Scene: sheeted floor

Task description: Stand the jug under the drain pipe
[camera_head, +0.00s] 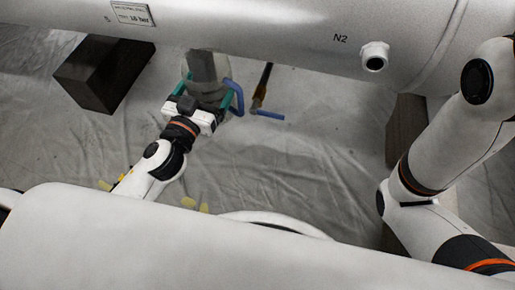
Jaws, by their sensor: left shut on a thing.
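The jug (214,88) is a pale, see-through vessel with a blue handle (239,96) on its right side. It is just below the tank's lower edge, left of centre. My left gripper (205,91) has its green fingers on either side of the jug and is shut on it. A grey, squared piece (201,66) shows at the jug's top, under the tank; I cannot tell whether it is the drain pipe or how it meets the jug. I cannot tell whether the jug's base touches the floor. My right arm comes in at the right; its gripper is out of view.
A large white tank (270,30) spans the top, with a short white nozzle (375,56). Dark blocks stand at the left (103,74) and right (405,128). A brush (262,88) and a blue stick (268,115) lie right of the jug. The sheeted floor (310,160) between is clear.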

